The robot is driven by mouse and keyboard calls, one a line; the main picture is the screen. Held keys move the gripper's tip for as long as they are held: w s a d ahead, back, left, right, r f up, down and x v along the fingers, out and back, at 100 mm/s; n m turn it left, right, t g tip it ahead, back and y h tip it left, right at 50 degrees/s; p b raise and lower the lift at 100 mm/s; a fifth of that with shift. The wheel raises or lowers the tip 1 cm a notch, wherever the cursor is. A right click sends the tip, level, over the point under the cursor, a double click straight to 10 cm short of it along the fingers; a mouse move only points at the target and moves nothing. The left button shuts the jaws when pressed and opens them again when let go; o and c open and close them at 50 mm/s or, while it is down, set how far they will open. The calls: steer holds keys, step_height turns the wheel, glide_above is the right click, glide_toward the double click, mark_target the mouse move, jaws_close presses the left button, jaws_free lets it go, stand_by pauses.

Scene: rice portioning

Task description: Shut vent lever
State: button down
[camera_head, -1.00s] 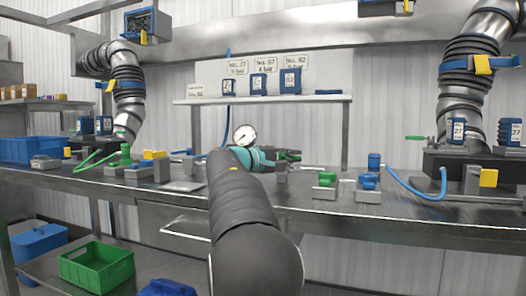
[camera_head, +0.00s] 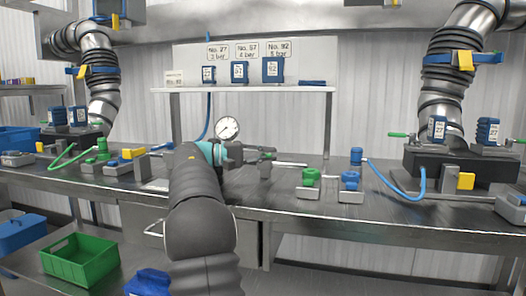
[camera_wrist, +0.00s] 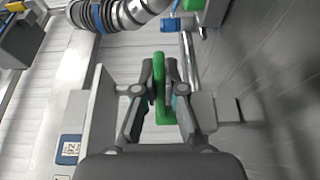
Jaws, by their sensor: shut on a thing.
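My gripper (camera_wrist: 160,75) is shut on a green lever-like handle (camera_wrist: 160,100) in the wrist view. One finger lies on each side of the long green handle. In the head view my gripper (camera_head: 264,156) is over the middle of the bench, right of the round gauge (camera_head: 228,128). My arm hides the bench just below it. I cannot tell from the head view which fitting the held handle belongs to. Another green-handled lever (camera_head: 398,135) is at the right machine, apart from my gripper.
A green-topped fitting (camera_head: 311,178) and a blue-topped fitting (camera_head: 349,181) stand on the steel bench (camera_head: 330,208), right of my gripper. Blue labelled blocks (camera_head: 272,70) stand on the shelf behind. A blue hose (camera_head: 395,190) curves at right. A green crate (camera_head: 80,258) is below at left.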

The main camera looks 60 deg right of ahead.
steer(key=c, duration=1.5)
jaws_free()
steer(key=shift+d, duration=0.1)
steer(key=v, duration=1.2)
